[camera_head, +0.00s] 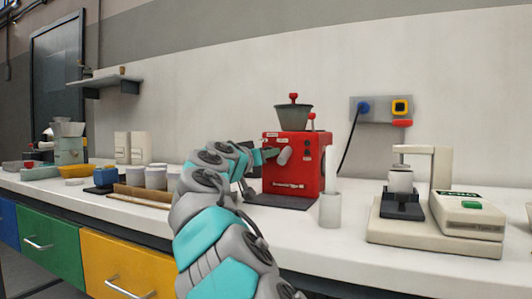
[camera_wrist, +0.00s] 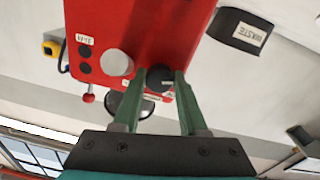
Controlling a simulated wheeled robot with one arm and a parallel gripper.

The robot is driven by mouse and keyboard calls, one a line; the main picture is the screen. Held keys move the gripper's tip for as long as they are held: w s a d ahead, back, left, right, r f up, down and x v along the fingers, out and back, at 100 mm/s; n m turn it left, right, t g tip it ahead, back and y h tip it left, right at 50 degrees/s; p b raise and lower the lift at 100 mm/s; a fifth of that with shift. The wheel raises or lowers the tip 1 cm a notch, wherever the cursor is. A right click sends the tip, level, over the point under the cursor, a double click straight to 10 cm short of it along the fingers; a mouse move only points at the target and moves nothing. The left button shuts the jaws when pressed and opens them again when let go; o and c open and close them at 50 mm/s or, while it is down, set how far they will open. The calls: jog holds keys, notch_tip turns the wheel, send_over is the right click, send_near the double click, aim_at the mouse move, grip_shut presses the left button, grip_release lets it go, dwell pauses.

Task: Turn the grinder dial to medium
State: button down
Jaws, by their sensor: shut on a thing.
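The red grinder (camera_head: 311,165) stands on the counter in the head view, with a dark hopper (camera_head: 293,118) on top. Its red front fills the upper middle of the wrist view (camera_wrist: 140,22). A round black dial (camera_wrist: 159,77) sits on that front, beside a pale grey round part (camera_wrist: 116,62). My gripper (camera_wrist: 160,74) is shut on the dial, one green finger on each side. In the head view my gripper (camera_head: 270,153) reaches the grinder's front from the left and hides the dial. The dial's setting cannot be read.
A pale cup (camera_head: 330,210) stands just right of the grinder. A cream machine (camera_head: 440,225) is farther right. Grey canisters (camera_head: 155,178) and a wooden tray (camera_head: 140,194) are on the left. A dark bin labelled WASTE (camera_wrist: 236,30) shows near the grinder.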

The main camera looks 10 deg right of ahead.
jog(key=shift+d+n, duration=0.1)
jog(key=shift+n, duration=0.7)
jog(key=c, duration=0.7)
grip_release()
jog(key=shift+c, duration=0.2)
jog(key=v, duration=0.7)
jog(key=shift+s+a, duration=0.25)
jog(key=shift+s, duration=0.1)
jog(key=shift+f, duration=0.1)
